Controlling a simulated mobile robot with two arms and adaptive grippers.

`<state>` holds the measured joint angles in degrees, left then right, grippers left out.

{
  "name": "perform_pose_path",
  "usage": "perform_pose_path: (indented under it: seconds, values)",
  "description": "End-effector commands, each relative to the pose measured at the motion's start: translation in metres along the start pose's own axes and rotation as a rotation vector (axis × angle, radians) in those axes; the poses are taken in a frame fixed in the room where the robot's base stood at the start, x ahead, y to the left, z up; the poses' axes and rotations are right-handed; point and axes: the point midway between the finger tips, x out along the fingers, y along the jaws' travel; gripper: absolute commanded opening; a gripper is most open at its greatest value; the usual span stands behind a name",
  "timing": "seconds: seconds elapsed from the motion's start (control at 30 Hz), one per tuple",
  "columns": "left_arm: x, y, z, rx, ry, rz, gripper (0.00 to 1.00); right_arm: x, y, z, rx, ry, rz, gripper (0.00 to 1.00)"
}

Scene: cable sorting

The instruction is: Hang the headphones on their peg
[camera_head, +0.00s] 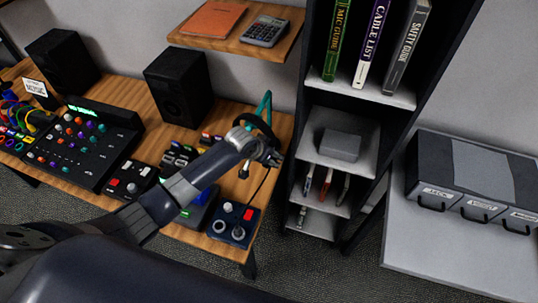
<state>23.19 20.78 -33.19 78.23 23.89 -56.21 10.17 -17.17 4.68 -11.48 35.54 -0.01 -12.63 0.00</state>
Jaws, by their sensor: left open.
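My left arm reaches in from the lower left, and its gripper (271,157) is over the right end of the wooden desk. The gripper is open. A dark curved band (259,125), which looks like the headphones' headband, arches just behind and above the gripper, close to it. The arm hides much of it, so I cannot tell whether the gripper touches it. A teal upright piece (265,103) rises behind the band; it may be the peg, but its shape is partly hidden. A thin dark cable runs down below the gripper toward the desk. My right gripper is not in view.
The desk holds a mixer (84,144), two black speakers (178,86), small pedals and a dark box with knobs (233,224). A dark shelf unit (340,113) stands just right of the desk. A drawer case (470,180) sits on a grey table (450,258).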

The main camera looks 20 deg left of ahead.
Motion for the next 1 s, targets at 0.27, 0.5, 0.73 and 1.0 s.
perform_pose_path:
  seconds: [0.27, 0.5, 0.73, 1.0]
  values:
    - [-0.014, -0.001, 0.000, 0.000, 0.001, -0.001, 0.48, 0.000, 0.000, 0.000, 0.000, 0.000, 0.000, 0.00]
    - [-0.052, 0.000, 0.000, 0.002, 0.002, 0.000, 0.48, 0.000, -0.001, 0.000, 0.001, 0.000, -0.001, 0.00]
    - [-0.091, 0.000, 0.000, 0.001, 0.003, -0.001, 0.48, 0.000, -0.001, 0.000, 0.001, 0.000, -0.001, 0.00]
    - [-0.117, 0.000, 0.000, 0.001, 0.001, 0.000, 0.48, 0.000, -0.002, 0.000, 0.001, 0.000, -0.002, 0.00]
